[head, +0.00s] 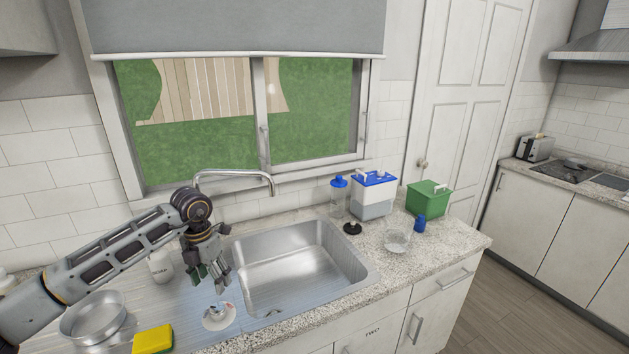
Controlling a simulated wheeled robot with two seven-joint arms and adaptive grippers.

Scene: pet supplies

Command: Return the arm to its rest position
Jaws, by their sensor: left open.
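My left arm reaches in from the left, and its gripper (209,278) hangs fingers down over the left edge of the sink (300,262). The fingers are spread and nothing shows between them. Below the gripper, a small white dish (219,318) with something on it lies on the drainboard. The gripper is above the dish and looks apart from it. My right gripper is not in view.
A metal bowl (93,318) and a yellow-green sponge (153,340) lie at the front left. A blue-lidded container (373,197), green caddy (429,200), blue-topped bottle (338,195), glass bowl (397,242) and small blue bottle (420,223) stand right of the sink. The faucet (235,175) arches behind.

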